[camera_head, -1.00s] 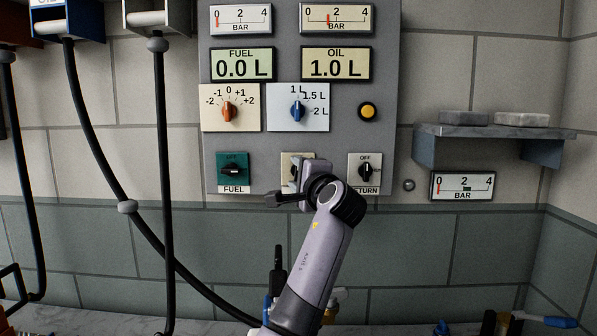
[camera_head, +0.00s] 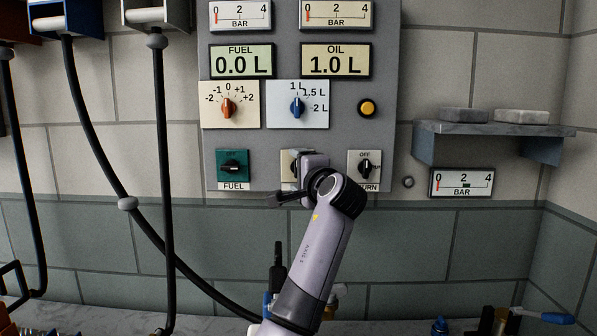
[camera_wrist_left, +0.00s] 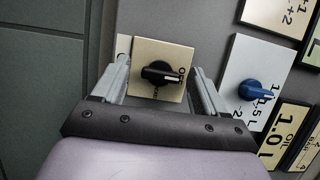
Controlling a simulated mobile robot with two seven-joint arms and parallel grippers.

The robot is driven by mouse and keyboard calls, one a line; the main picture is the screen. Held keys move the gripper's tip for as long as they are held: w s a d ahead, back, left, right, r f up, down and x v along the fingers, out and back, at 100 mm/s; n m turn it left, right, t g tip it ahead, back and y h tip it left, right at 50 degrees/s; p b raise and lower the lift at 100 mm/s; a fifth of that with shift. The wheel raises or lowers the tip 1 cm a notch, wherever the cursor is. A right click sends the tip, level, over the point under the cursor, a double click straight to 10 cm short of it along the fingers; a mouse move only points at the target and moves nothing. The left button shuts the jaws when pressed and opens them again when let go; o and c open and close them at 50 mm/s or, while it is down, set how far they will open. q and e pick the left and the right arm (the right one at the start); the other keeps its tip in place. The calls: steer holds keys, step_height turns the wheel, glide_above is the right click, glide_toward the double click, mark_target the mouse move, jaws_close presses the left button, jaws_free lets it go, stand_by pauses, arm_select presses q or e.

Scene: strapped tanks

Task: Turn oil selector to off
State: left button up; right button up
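The oil selector (camera_wrist_left: 160,73) is a black knob on a cream plate, large in the left wrist view. Its white-tipped end points to the OFF label. In the head view my gripper hides most of this selector's plate (camera_head: 287,162). My left gripper (camera_wrist_left: 160,68) is in front of the plate, with its two fingers apart, one on each side of the knob with gaps between. Whether a finger touches the knob I cannot tell. My right gripper is in neither view.
The fuel selector (camera_head: 235,166) is left and the return selector (camera_head: 366,167) right of my gripper. Above are the blue dial (camera_head: 297,107), the oil display (camera_head: 335,61) reading 1.0 L and the oil pressure gauge (camera_head: 337,15) near 0. A shelf (camera_head: 490,131) juts out right.

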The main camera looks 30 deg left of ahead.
arm_select(q)
steer(key=b+v, duration=0.2)
steer(key=v, duration=0.5)
stand_by(0.3)
stand_by(0.4)
